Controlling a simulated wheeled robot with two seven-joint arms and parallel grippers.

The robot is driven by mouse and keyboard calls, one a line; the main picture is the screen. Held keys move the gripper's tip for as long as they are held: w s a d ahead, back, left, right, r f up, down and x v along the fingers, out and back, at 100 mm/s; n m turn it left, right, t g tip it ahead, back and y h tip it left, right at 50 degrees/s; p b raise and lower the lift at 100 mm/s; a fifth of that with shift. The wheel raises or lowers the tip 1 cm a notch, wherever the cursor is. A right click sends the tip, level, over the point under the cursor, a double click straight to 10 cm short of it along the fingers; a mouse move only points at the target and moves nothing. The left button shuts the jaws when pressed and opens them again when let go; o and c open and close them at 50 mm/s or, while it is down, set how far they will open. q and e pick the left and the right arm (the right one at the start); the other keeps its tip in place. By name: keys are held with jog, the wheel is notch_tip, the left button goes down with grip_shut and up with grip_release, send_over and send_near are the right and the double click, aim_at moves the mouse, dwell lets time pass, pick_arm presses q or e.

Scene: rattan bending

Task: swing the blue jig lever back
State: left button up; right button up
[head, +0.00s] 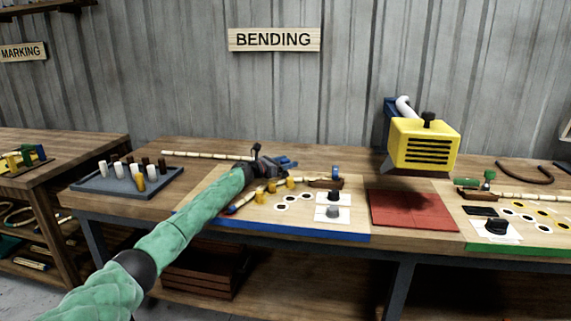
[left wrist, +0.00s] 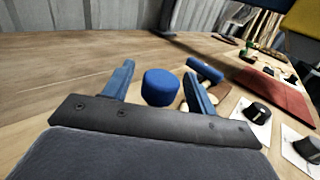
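A round blue knob (left wrist: 160,87), which looks like the lever's handle, shows in the left wrist view between the two blue fingers of my left gripper (left wrist: 160,92). The fingers stand apart, with gaps on both sides of the knob. In the head view my left gripper (head: 284,162) is over the back of the blue-edged jig board (head: 262,224), and the knob cannot be made out there. A blue part (head: 335,172) stands by a brown block (head: 325,183) on the board; it also shows in the left wrist view (left wrist: 205,70). My right gripper is not in view.
Yellow pegs (head: 290,182) and a curved rattan piece lie on the board, with two dials (head: 333,212) at its front. A red mat (head: 412,209) lies to the right below a yellow heater (head: 423,147). A grey peg tray (head: 125,181) stands left.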

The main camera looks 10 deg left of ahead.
pick_arm(q)
jog(key=shift+s+a, duration=0.45)
jog(key=v, duration=0.4)
jog(key=shift+s+a+f+b, duration=0.1)
jog(key=shift+s+a+b, duration=0.1)
jog(key=shift+s+b, duration=0.1)
jog(key=shift+v, duration=0.85)
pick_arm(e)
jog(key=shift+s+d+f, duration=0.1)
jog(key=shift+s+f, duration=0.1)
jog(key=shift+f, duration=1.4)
